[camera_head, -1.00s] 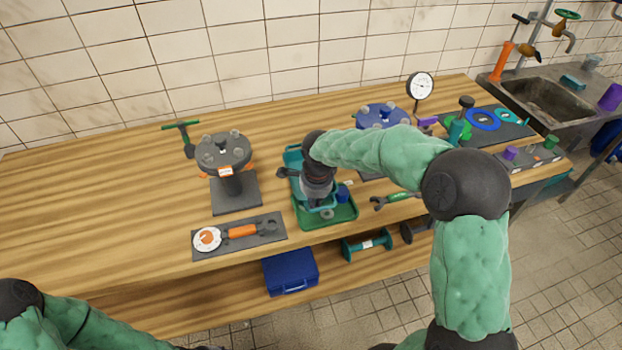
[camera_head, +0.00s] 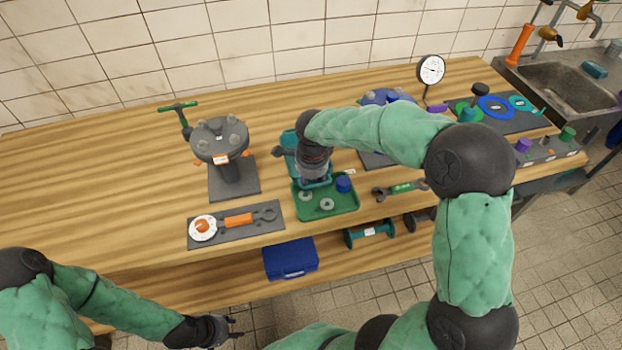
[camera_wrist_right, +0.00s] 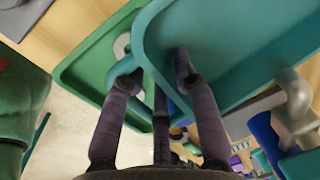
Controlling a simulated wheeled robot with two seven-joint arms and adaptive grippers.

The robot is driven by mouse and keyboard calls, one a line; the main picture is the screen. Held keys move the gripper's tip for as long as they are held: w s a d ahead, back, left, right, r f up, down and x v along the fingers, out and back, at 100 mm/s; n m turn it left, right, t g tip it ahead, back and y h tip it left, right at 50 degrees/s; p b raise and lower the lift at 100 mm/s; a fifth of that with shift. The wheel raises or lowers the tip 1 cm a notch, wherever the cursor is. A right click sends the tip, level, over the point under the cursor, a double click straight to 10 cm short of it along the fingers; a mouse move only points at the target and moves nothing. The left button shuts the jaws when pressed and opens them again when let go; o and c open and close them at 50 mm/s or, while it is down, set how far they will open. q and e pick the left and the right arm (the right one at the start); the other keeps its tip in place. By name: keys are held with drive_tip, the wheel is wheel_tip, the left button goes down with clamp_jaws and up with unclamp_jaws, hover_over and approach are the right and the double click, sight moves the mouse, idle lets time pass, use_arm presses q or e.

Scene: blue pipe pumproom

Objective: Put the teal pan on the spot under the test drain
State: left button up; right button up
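The teal pan (camera_head: 289,139) is at the back of the green tray (camera_head: 325,213), partly hidden under my right gripper. My right gripper (camera_head: 314,181) points down at the pan's near end. In the right wrist view the fingers (camera_wrist_right: 155,85) straddle the wall of the teal pan (camera_wrist_right: 235,45), one inside and one outside; they appear shut on it. The pan looks slightly above or over the tray; the exact gap cannot be told. My left gripper (camera_head: 232,331) is low in front of the bench, empty, fingers apart. I cannot pick out the test drain or its spot for certain.
A grey flanged stand (camera_head: 221,143) with a green-handled valve (camera_head: 178,107) is left of the pan. A blue flanged piece (camera_head: 386,98) and a gauge (camera_head: 431,70) are to the right. Metal rings and a blue cap (camera_head: 343,184) lie in the tray. Bench left of the stand is clear.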

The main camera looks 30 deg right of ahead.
wheel_tip(320, 180, up, 12)
drive_tip(key=s+p, duration=0.1)
drive_tip(key=p, duration=0.2)
drive_tip(key=shift+s+a+p, duration=0.25)
drive_tip(key=shift+a+p, duration=0.05)
drive_tip(key=shift+f, duration=0.1)
idle(0.4)
